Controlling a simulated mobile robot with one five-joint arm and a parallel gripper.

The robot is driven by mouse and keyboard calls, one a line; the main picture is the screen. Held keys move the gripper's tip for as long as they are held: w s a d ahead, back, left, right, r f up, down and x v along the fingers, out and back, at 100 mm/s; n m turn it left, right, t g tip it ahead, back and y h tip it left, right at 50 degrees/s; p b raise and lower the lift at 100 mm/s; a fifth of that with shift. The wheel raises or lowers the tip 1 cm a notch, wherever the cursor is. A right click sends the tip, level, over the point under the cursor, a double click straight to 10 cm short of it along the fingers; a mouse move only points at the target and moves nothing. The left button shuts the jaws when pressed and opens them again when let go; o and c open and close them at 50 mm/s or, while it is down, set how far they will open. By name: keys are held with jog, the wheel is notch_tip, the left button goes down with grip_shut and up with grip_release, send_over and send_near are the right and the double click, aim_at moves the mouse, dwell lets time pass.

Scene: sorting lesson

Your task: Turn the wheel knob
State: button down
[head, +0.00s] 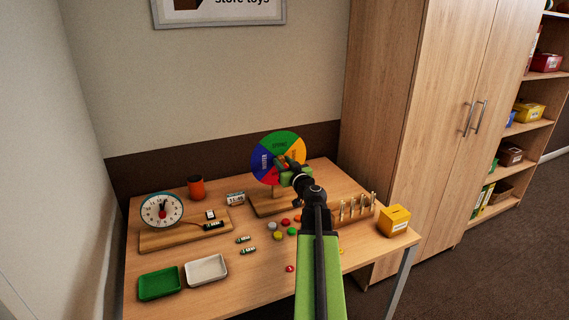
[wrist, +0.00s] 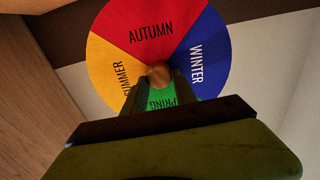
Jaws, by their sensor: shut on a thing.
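The season wheel (head: 279,144) stands upright on a wooden base (head: 263,209) at the back of the table. It has green, orange-yellow, red and blue sectors with season names. In the wrist view the wheel (wrist: 128,33) fills the upper middle, with a round wooden knob (wrist: 159,75) at its centre. My gripper (head: 284,167) reaches the wheel's front in the head view and hides part of its face. In the wrist view my gripper's fingers (wrist: 158,88) close on the knob from below, over the green sector.
Batteries and several coloured counters lie mid-table. A tool rack (head: 352,213) and a yellow box (head: 394,221) stand right. A tall cabinet (head: 425,110) borders the table.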

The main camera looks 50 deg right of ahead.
jog(key=shift+s+f+m, duration=0.15)
jog(key=shift+s+m, duration=0.1)
jog(key=shift+m, duration=0.15)
jog(key=shift+d+m, duration=0.1)
jog(key=shift+m, duration=0.3)
jog(key=m, duration=0.7)
jog(key=shift+s+d, duration=0.1)
jog(key=m, duration=0.5)
jog(key=shift+f, duration=0.1)
jog(key=m, duration=0.4)
jog(key=shift+d, duration=0.1)
jog(key=shift+f+m, duration=0.1)
jog(key=shift+m, duration=0.2)
